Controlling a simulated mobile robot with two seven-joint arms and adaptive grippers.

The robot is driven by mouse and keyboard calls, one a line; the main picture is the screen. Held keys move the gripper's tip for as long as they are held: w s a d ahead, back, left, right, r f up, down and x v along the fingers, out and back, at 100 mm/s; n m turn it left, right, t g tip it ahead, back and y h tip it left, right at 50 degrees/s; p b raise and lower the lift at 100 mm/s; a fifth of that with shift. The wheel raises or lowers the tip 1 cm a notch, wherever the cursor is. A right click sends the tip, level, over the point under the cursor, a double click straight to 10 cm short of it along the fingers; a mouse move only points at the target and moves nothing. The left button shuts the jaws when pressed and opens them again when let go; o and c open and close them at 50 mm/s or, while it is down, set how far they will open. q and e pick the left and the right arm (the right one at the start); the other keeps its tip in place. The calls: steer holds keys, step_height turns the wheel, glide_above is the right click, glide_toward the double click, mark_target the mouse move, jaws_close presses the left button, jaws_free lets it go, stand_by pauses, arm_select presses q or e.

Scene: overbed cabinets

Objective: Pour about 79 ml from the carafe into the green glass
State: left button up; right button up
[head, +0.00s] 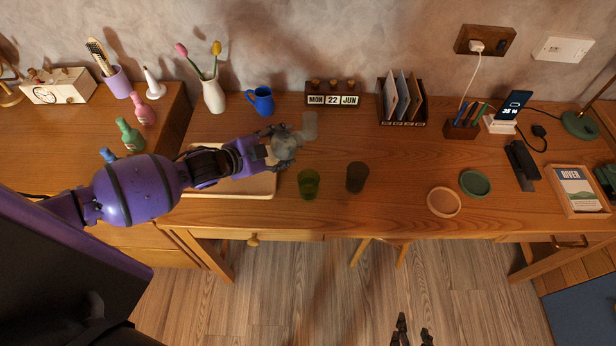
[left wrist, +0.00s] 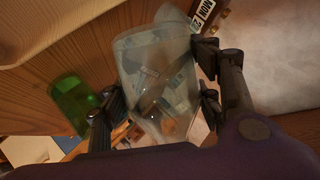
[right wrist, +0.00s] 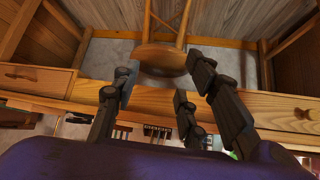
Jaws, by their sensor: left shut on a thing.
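The clear grey carafe (head: 285,147) is in my left gripper (head: 276,146), above the desk and up-left of the green glass. It also shows in the left wrist view (left wrist: 155,75), between the fingers (left wrist: 160,95). In the head view its narrower end points up-right; I cannot tell its exact tilt or liquid level. The green glass (head: 308,185) stands upright on the desk near the front edge, apart from the carafe; it also shows in the left wrist view (left wrist: 72,103). My right gripper (head: 412,335) is open and empty, below the desk's front edge.
A dark glass (head: 357,177) stands just right of the green glass. A tray (head: 232,192) lies under my left arm. A blue mug (head: 261,100) and calendar block (head: 332,97) stand behind. Two round coasters (head: 444,202) (head: 475,184) lie to the right. The desk between the dark glass and coasters is clear.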

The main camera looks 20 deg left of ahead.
arm_select(q)
steer(key=f+n+b, duration=0.1)
steer(key=f+g+h+b, duration=0.1)
steer(key=b, duration=0.1)
steer(key=shift+a+f+n+h, duration=0.2)
steer(key=shift+f+n+h, duration=0.1)
steer(key=shift+f+n, duration=0.1)
steer(key=shift+r+n+h+b, duration=0.5)
steer(key=shift+r+b, duration=0.05)
steer(key=shift+r+n+b, duration=0.25)
steer(key=shift+n+b, duration=0.05)
steer(key=shift+b, duration=0.05)
steer(key=shift+s+d+f+n+g+h+b, duration=0.15)
steer(key=shift+f+n+g+h+b, duration=0.2)
steer(key=shift+h+b, duration=0.4)
steer(key=shift+r+n+b, duration=0.2)
steer(key=shift+n+b, duration=0.05)
steer(key=shift+b, duration=0.05)
arm_select(e)
step_height(320, 180, down, 7)
steer(key=s, duration=0.2)
steer(key=shift+s+d+g, duration=0.3)
steer(key=shift+s+d, duration=0.1)
steer(key=shift+d, duration=0.05)
arm_select(q)
steer(key=shift+r, duration=0.1)
arm_select(e)
steer(key=shift+w, duration=0.1)
